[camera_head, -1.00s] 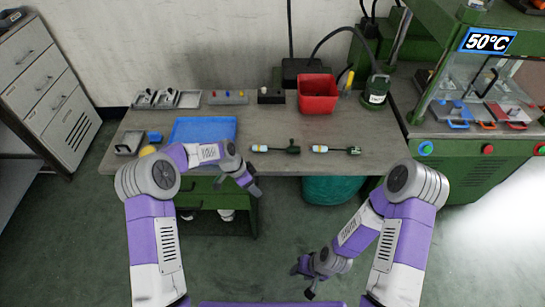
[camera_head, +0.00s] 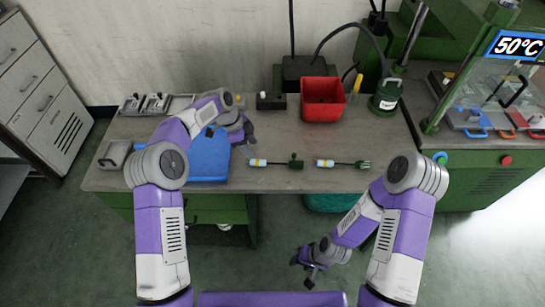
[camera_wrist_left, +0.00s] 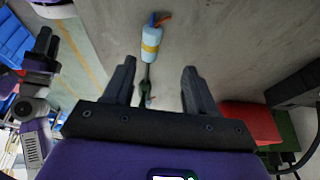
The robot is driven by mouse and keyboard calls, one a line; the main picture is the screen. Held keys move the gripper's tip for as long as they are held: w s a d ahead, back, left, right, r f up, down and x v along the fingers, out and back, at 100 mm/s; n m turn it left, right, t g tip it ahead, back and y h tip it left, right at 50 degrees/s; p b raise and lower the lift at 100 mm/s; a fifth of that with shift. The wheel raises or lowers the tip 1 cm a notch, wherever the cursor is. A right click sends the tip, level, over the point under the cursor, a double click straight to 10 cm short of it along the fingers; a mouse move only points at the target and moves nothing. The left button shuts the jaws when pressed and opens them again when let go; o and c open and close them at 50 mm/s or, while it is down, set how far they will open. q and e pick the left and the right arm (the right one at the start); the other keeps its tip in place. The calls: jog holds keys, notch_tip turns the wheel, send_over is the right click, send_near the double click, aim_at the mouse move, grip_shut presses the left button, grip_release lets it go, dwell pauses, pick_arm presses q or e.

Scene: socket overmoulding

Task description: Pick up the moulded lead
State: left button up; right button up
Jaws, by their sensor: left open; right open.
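Two leads lie apart on the worktable in the head view. The left lead (camera_head: 275,162) has a pale sleeve with a yellow band and a dark green end. The right lead (camera_head: 343,163) looks similar, with a green plug-like end. I cannot tell which is the moulded lead. My left gripper (camera_head: 246,143) is open and empty, just behind and left of the left lead. In the left wrist view, a lead (camera_wrist_left: 150,45) runs between the open left fingers (camera_wrist_left: 157,72), not gripped; its far end is partly hidden. My right gripper (camera_head: 306,272) is open and empty, in front of the table.
A blue mat or tray (camera_head: 209,160) lies under my left arm. A red bin (camera_head: 321,99), a black box (camera_head: 271,101) and a green device (camera_head: 386,97) stand at the back. Grey trays (camera_head: 144,103) are at the back left. The table around the leads is clear.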

aim_at(260, 160)
pick_arm(q)
jog(key=f, duration=0.1)
jog(key=s+d+f+b, duration=0.1)
jog(key=f, duration=0.1)
jog(key=d+f, duration=0.1)
jog(key=f, duration=0.1)
jog(key=shift+s+d+f, duration=0.1)
jog(key=shift+s+d, duration=0.15)
jog(key=shift+s, duration=0.15)
jog(key=shift+d+f, duration=0.2)
jog(key=shift+f, duration=0.15)
grip_shut()
